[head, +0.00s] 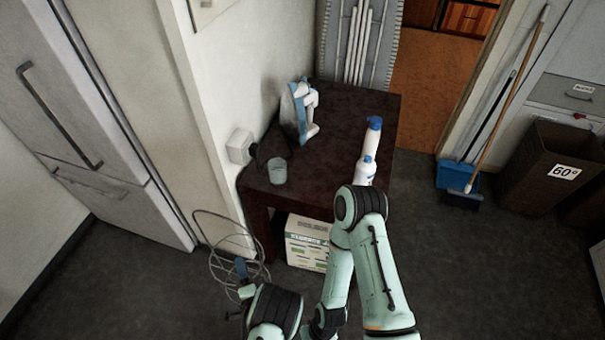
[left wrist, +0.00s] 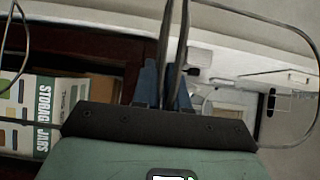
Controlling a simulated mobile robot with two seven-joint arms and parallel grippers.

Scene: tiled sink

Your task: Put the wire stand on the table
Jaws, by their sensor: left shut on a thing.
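The wire stand (head: 226,244) is a thin grey wire frame with curved loops. It hangs in the air left of the table's front left corner, in front of the wall. My left gripper (head: 242,268) is shut on its wires, low on the frame. In the left wrist view, wires of the stand (left wrist: 182,48) run between the blue fingertips (left wrist: 164,88), and other loops reach both picture edges. The dark brown table (head: 338,118) stands against the wall, beyond the gripper. My right gripper is not in view.
On the table are a glass (head: 277,171), a blue-and-white iron (head: 298,112) and white bottles with blue parts (head: 372,143). A storage jars box (head: 306,243) sits under the table. The table's middle is clear. My own arm crosses its front right.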

